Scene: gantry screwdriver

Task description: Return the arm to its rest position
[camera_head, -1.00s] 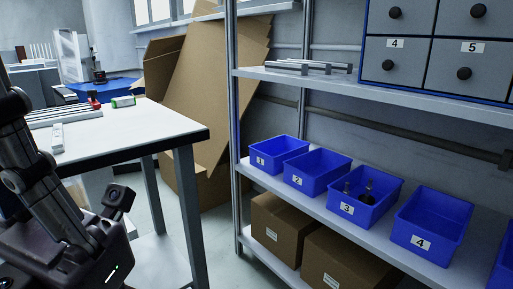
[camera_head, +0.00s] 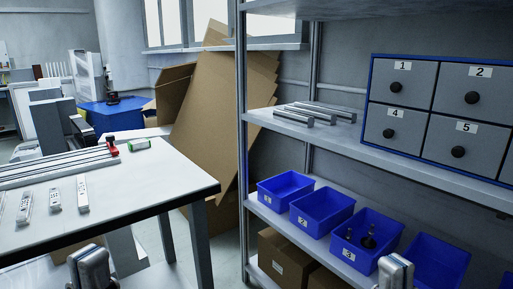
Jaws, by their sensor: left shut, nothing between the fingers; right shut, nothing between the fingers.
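My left gripper (camera_head: 92,268) shows at the bottom edge on the left, below the white table (camera_head: 150,200). Only its upper end is in view; it is shut and empty. My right gripper (camera_head: 395,272) shows at the bottom edge right of centre, in front of the blue bins on the shelf. It is shut and empty too, and only its upper end shows. The rest of both arms is out of the picture.
A shelf rack (camera_head: 400,169) holds numbered blue bins (camera_head: 321,229), a drawer cabinet (camera_head: 432,68) and metal bars. Cardboard leans behind.

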